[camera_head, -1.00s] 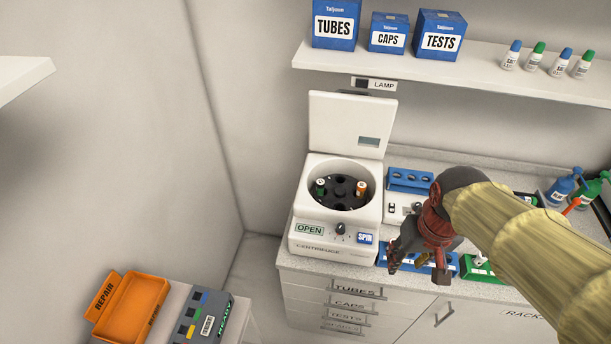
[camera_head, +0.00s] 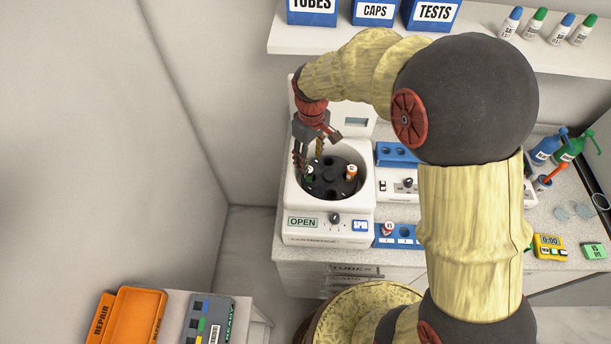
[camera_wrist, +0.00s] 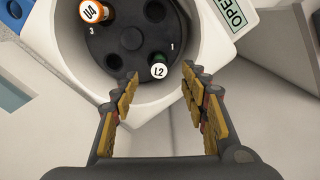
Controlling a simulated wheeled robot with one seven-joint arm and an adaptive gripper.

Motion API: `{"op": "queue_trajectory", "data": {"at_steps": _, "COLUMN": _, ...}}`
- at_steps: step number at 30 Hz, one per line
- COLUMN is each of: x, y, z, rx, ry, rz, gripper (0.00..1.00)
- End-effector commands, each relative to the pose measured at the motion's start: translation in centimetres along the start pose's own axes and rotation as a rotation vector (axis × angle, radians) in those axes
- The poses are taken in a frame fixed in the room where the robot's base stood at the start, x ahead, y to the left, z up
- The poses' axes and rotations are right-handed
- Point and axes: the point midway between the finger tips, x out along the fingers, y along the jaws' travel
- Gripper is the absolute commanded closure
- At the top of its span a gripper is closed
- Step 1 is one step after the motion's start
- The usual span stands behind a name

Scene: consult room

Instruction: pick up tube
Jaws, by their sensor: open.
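Two tubes sit in the black rotor (camera_head: 330,190) of the open centrifuge (camera_head: 298,225). In the wrist view the green tube with a white cap marked L2 (camera_wrist: 159,70) is in the rotor slot by the number 1. The orange tube marked U4 (camera_wrist: 91,12) is in the slot by the number 3; it also shows in the head view (camera_head: 351,172). My gripper (camera_head: 308,165) is open and points down over the rotor's left side. In the wrist view its fingertips (camera_wrist: 162,82) are apart, with the L2 tube between and just beyond them. Nothing is held.
The centrifuge lid (camera_head: 357,123) stands raised behind the bowl, close to my arm. A blue rack (camera_head: 397,155) and a blue tray (camera_head: 399,238) with a white-capped tube (camera_head: 388,229) are to the right. An orange repair bin (camera_head: 137,315) is at lower left.

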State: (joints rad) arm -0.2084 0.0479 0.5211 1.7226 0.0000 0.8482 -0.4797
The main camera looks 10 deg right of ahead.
Motion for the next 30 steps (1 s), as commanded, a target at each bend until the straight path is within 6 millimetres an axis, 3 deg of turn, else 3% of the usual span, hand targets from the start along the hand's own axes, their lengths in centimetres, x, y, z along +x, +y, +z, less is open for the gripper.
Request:
{"op": "queue_trajectory", "data": {"at_steps": 11, "x": 3.5, "y": 0.0, "z": -0.2, "rx": 0.001, "ry": -0.004, "rz": -0.002, "gripper": 0.55}}
{"op": "queue_trajectory", "data": {"at_steps": 18, "x": 6.9, "y": 0.1, "z": -0.6, "rx": 0.002, "ry": -0.004, "rz": -0.002, "gripper": 0.55}}
{"op": "queue_trajectory", "data": {"at_steps": 26, "x": 7.3, "y": 0.1, "z": -0.6, "rx": 0.002, "ry": -0.001, "rz": -0.001, "gripper": 0.55}}
{"op": "queue_trajectory", "data": {"at_steps": 30, "x": 7.3, "y": 0.1, "z": -0.6, "rx": 0.002, "ry": -0.001, "rz": -0.001, "gripper": 0.63}}
